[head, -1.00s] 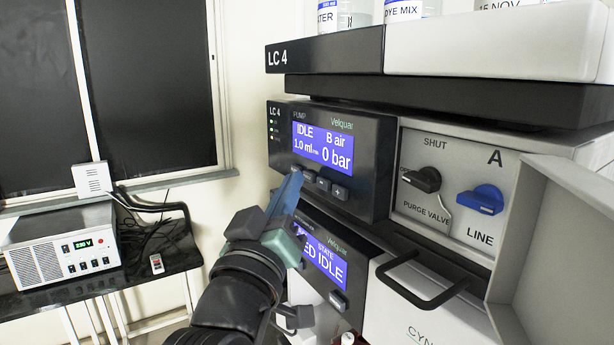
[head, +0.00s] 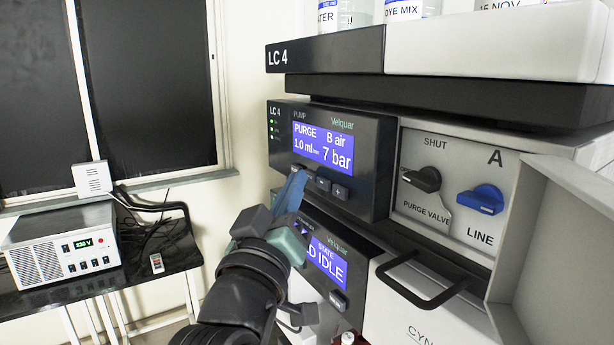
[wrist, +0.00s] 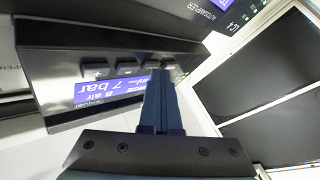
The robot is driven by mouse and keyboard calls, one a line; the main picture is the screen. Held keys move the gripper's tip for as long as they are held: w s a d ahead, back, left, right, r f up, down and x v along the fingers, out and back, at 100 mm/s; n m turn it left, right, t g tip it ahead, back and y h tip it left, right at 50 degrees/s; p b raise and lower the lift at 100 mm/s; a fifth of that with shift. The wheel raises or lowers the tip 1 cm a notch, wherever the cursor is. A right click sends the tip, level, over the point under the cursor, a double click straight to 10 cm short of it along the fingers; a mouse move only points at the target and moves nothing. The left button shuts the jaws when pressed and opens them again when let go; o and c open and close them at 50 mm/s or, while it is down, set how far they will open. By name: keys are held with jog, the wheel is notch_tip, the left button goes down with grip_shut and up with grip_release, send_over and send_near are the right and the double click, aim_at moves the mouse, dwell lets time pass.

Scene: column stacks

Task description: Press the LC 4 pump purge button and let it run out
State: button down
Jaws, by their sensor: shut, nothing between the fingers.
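The LC 4 pump module (head: 362,142) is a dark panel with a blue screen (head: 323,147) reading PURGE, B air, 1.0 ml/min and 7 bar. Small buttons sit below the screen; the minus (head: 322,185) and plus (head: 340,192) ones are visible. My gripper (head: 297,176) is shut and empty, its blue fingertips at the left end of the button row, hiding the button there. The wrist view shows the fingertips (wrist: 158,75) at the same row beside the screen (wrist: 108,90); I cannot tell if they still touch. The purge valve knob (head: 424,179) is black, beside a blue LINE knob (head: 482,200).
A second module with a partly hidden screen (head: 325,262) reading IDLE lies below the pump. A black handle (head: 425,290) sticks out at lower right, and an open grey door (head: 560,240) stands at right. A power supply (head: 62,245) sits on the left table.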

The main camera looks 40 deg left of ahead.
jog(key=shift+s+a, duration=0.25)
jog(key=shift+s, duration=0.45)
jog(key=shift+s+a+b, duration=0.2)
jog(key=shift+s+a, duration=0.15)
jog(key=shift+s, duration=0.4)
jog(key=shift+s+a+b, duration=0.2)
jog(key=shift+s+a, duration=0.1)
jog(key=shift+s, duration=0.5)
jog(key=shift+s+a+b, duration=0.2)
jog(key=shift+s+a, duration=0.15)
jog(key=shift+s, duration=0.4)
jog(key=shift+f, duration=0.1)
